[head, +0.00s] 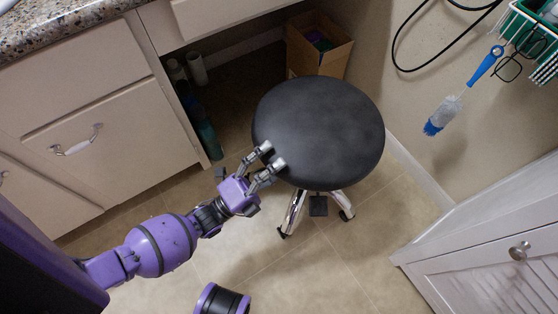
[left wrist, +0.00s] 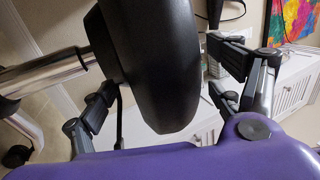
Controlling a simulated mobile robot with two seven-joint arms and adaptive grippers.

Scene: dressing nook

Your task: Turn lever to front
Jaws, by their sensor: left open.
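A round black stool seat (head: 318,130) stands on chrome legs in the head view. A small black paddle (head: 318,206), which looks like the lever, shows below the seat's near edge. My left gripper (head: 271,156) is open at the seat's near-left rim, with its fingertips by the edge; I cannot tell whether they touch. In the left wrist view the seat (left wrist: 160,70) appears on its side between the open fingers, with the chrome column (left wrist: 45,75) to the left. My right gripper is not in view.
A cabinet with drawers (head: 90,140) stands at the left. A cardboard box (head: 318,45) and bottles (head: 205,130) sit under the counter. A white louvered cabinet (head: 480,270) is at the lower right. A blue brush (head: 465,90) hangs on the wall. Tile floor is open in front.

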